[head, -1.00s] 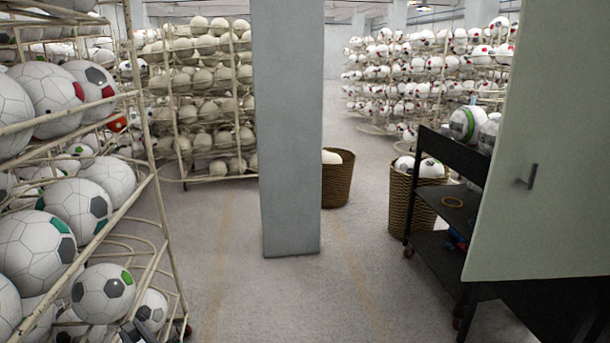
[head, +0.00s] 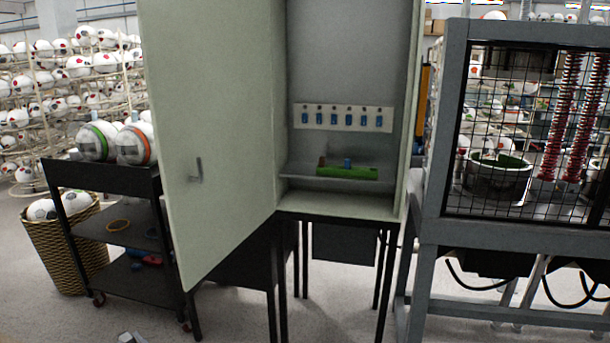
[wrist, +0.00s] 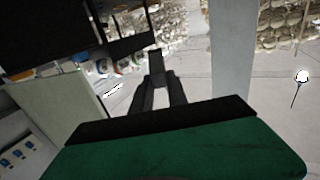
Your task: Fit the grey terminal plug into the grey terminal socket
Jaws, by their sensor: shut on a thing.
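My gripper (wrist: 160,82) shows in the wrist view, its dark fingers shut on a small dark grey piece (wrist: 154,64), which I take to be the grey terminal plug; its shape is hard to make out. The open cabinet (head: 348,205) stands at centre in the head view, well away from my gripper. Inside, a pale strip (head: 381,125) carries a row of blue terminals, and a green block (head: 340,173) with a blue piece on it sits on the ledge below. I cannot make out the grey terminal socket.
The cabinet's pale door (head: 215,130) hangs open to the left. Left of it are a black trolley (head: 125,259) with balls on top and a wicker basket (head: 70,245). A grey caged machine (head: 430,240) stands close on the right. Some floor shows in front.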

